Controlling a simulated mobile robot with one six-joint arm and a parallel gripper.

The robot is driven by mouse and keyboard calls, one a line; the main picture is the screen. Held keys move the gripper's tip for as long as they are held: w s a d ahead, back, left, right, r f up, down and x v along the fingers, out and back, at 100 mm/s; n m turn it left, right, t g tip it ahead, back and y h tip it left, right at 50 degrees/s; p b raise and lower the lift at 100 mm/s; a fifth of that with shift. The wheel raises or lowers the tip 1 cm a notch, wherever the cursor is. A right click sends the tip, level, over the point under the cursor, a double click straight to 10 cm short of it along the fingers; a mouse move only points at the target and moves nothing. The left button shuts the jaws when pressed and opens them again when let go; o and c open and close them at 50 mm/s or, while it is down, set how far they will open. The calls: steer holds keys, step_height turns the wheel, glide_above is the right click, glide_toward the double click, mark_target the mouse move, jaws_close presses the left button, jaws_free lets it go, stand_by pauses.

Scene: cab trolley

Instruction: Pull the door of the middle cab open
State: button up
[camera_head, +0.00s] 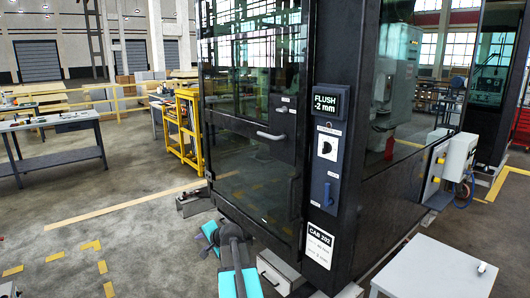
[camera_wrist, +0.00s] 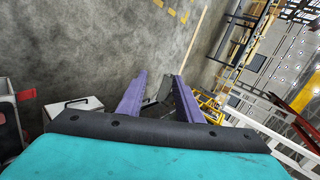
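The cab marked CAB 202 stands at the centre of the head view, with a dark frame and a glass door (camera_head: 245,165). The door looks closed against the frame, and a display (camera_head: 331,103) beside it reads FLUSH -2 mm. A light horizontal handle (camera_head: 270,135) sits at mid-height near the door's right edge. My gripper (camera_wrist: 160,75) shows two purple fingers spread apart in the wrist view, with nothing held between them. My teal arm is low in front of the cab in the head view, below the handle.
A panel with a dial (camera_head: 327,147) and a blue lever (camera_head: 327,193) is right of the door. A grey box with a handle (camera_head: 278,270) lies at the cab's foot. A white table (camera_head: 435,268) is front right. A yellow cart (camera_head: 185,130) and workbench (camera_head: 50,130) stand left; floor between is open.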

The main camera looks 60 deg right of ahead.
steer(key=s+d+r+m+t+h+p, duration=0.1)
steer(key=s+d+r+m+h, duration=0.15)
steer(key=d+r, duration=0.55)
steer(key=s+d+r+m+t+h+p, duration=0.15)
steer(key=s+d+r, duration=0.35)
steer(key=r, duration=0.5)
steer(key=m+h, duration=0.5)
glide_toward(267, 136)
steer(key=shift+s+a+p, duration=0.25)
steer(key=shift+s+p, duration=0.1)
steer(key=shift+s, duration=0.1)
steer(key=shift+w+d, duration=0.1)
steer(key=shift+p+x, duration=2.05)
steer(key=shift+x, duration=4.75)
steer(key=shift+w+a, duration=0.1)
steer(key=shift+a, duration=0.1)
jaws_close()
